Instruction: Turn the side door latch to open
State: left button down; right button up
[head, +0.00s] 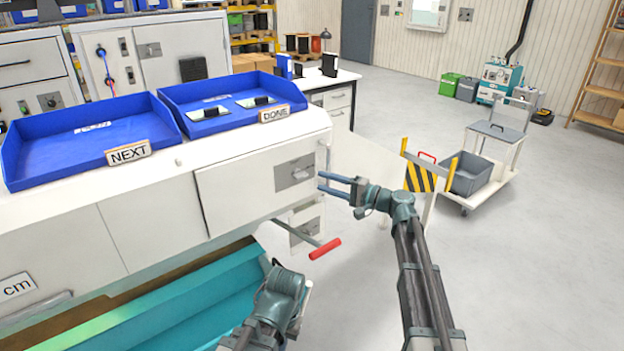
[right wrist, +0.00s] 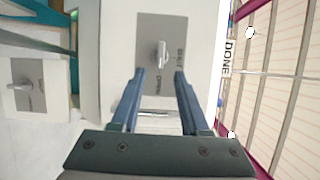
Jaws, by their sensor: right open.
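The side door (head: 240,196) is a white panel on the end of the white bench, and it looks closed. Its latch (head: 295,174) is a pale lever on a grey plate, lying roughly level in the head view. My right gripper (head: 323,181) is open and empty just right of the latch. In the right wrist view the latch (right wrist: 162,54) shows just ahead of and between the open blue fingers (right wrist: 160,74), with no visible contact. Lettering on the plate is too small to read surely. My left arm shows at the bottom, but its gripper does not.
A second latch plate (head: 305,232) sits lower down, and it also shows in the right wrist view (right wrist: 24,88). A red-handled lever (head: 325,249) sticks out below. Blue trays marked NEXT (head: 88,143) and DONE (head: 232,98) stand on top.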

jog(key=v, duration=0.7)
jog(key=s+a+f+n+g+h+p, duration=0.2)
jog(key=s+a+f+n+g+h, duration=0.15)
jog(key=s+a+f, duration=0.45)
jog(key=s+a+f+n+g+h+p, duration=0.25)
jog(key=s+a+g, duration=0.25)
jog(key=s, duration=0.4)
jog(key=s+d+f+n+h+p, duration=0.1)
jog(key=s+d+f+n+h, duration=0.1)
jog(key=s+h, duration=0.3)
jog(key=s+d+f+n+g+h+p, duration=0.1)
jog(key=s+d+h, duration=0.3)
jog(key=s, duration=0.6)
jog(key=shift+s+f+n+h+p, duration=0.4)
jog(key=shift+f+n+h, duration=0.25)
jog(key=shift+h, duration=0.15)
